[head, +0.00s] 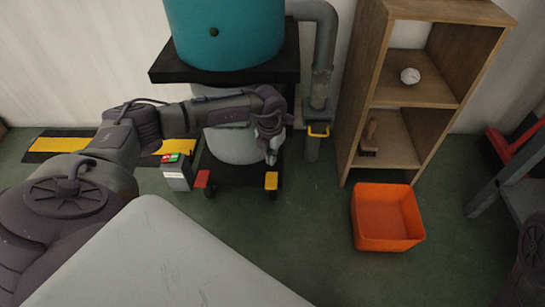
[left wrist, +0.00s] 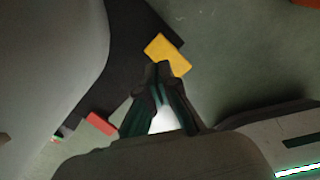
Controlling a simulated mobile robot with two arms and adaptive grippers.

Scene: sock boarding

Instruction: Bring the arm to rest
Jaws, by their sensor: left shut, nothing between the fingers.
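My left arm reaches in from the left in the head view. Its gripper (head: 271,157) points down in front of the teal machine's grey lower drum (head: 232,145), above the black base. The fingers are shut with nothing between them. In the left wrist view the gripper's fingertips (left wrist: 163,70) meet close to the yellow block (left wrist: 168,52) in the picture; I cannot tell whether they touch it. My right gripper does not show; a dark part at the right edge of the head view may belong to my right arm.
The teal machine (head: 228,35) has a red block (head: 203,178) and a yellow block (head: 271,180) at its base. A small switch box (head: 178,174) stands left. An orange bin (head: 387,218) and wooden shelf (head: 348,115) stand right. Green floor between them is clear.

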